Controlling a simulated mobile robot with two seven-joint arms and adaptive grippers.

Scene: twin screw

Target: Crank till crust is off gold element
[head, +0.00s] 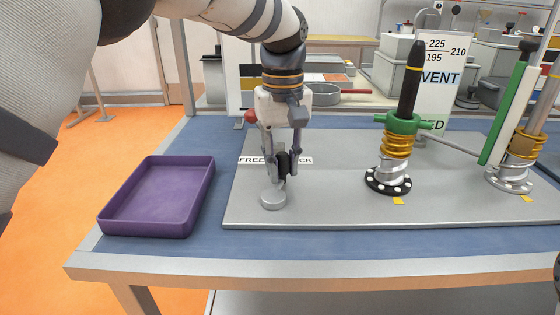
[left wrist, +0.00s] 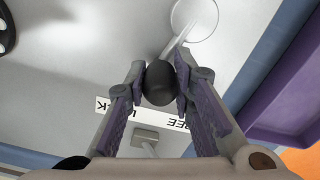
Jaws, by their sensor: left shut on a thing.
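My left gripper (head: 283,172) points down over the grey board and is shut on the black knob (left wrist: 160,84) of a crank lever. The lever's grey round base (head: 273,199) stands on the board; it also shows at the top of the left wrist view (left wrist: 195,18). A gold ringed element (head: 397,145) sits under a green handled collar (head: 403,124) on a black flange. A black rod rises from it. A second gold-brown element (head: 524,144) sits on a column at the right. I cannot make out crust on either. My right gripper is not in view.
A purple tray (head: 108,222) stands on the blue table left of the board (head: 330,205). A "FREE ... LOCK" label (head: 252,160) lies behind the knob. A sign reading "VENT" (head: 440,78) stands behind the green collar.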

